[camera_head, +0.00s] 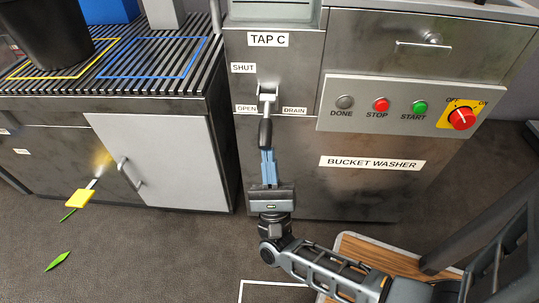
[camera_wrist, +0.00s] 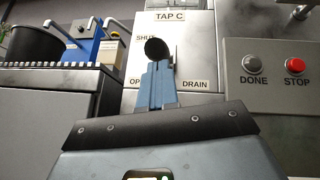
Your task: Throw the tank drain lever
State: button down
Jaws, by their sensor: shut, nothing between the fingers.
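The lever (camera_head: 265,132) under the TAP C label has a pale metal shank and a black grip. It hangs down from its pivot, between the OPEN and DRAIN labels; SHUT is up and to the left. In the wrist view the round black end of the lever (camera_wrist: 156,47) faces me. My gripper (camera_head: 267,154) has blue fingers, shut with nothing between them. Its fingertips are right at the lower end of the black grip; I cannot tell whether they touch. The closed fingers also show in the wrist view (camera_wrist: 158,72), just below the black end.
A bucket washer panel (camera_head: 395,108) with DONE, STOP and START buttons and a red rotary switch (camera_head: 461,118) is to the right. A slatted counter (camera_head: 150,70) with a black bucket (camera_head: 45,30) is to the left. A wood-topped piece (camera_head: 350,250) stands low beside my arm.

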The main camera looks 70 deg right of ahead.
jog(key=a+r+m+g+y+p, duration=0.1)
jog(key=r+p, duration=0.1)
jog(key=p, duration=0.1)
jog(key=r+m+g+y+p, duration=0.1)
jog(key=r+g+y+p, duration=0.1)
jog(key=r+p, duration=0.1)
jog(key=s+a+r+g+y+p, duration=0.1)
jog(key=r+g+p, duration=0.1)
jog(key=p, duration=0.3)
jog(key=shift+a+r+m+y, duration=0.3)
jog(key=shift+r+m, duration=0.1)
jog(key=shift+r, duration=0.25)
jog(key=r+g+y+p, duration=0.1)
jog(key=r+p, duration=0.1)
jog(key=p, duration=0.1)
jog(key=shift+y, duration=0.4)
jog(key=shift+w+d+r+p, duration=0.1)
jog(key=shift+d+r+p, duration=0.05)
jog(key=shift+r+p, duration=0.4)
jog(key=v, duration=0.8)
jog(key=shift+w+r, duration=0.1)
